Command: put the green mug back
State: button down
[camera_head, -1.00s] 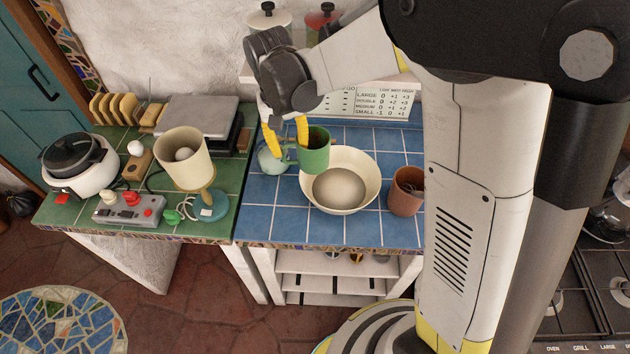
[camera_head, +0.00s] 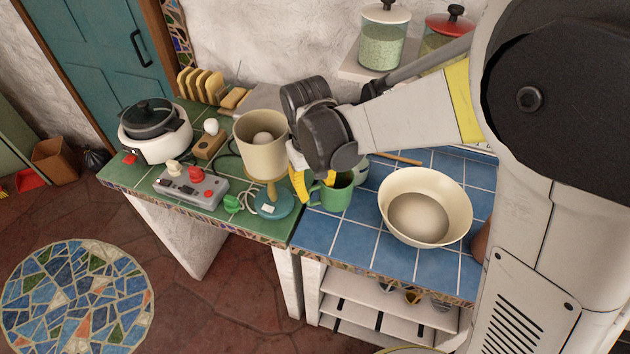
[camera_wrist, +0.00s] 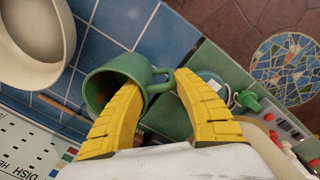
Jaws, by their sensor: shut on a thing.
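The green mug (camera_head: 333,193) is upright at the left part of the blue-tiled counter, near the seam with the green tiles. I cannot tell whether its base touches the tiles. My gripper (camera_head: 301,182) is at the mug's left side, where its handle is. The mug's opening shows dark inside. My wrist hides part of the counter behind the mug.
A cream bowl (camera_head: 446,216) stands to the right of the mug. A lamp with a cream shade (camera_head: 262,155) and teal base stands close on the left. A power strip (camera_head: 190,187) and a rice cooker (camera_head: 154,134) are further left. The blue front edge is clear.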

aim_at(315, 203)
jog(key=shift+f+b, duration=0.65)
jog(key=shift+f, duration=1.85)
jog(key=shift+f, duration=0.15)
jog(key=c, duration=1)
grip_release()
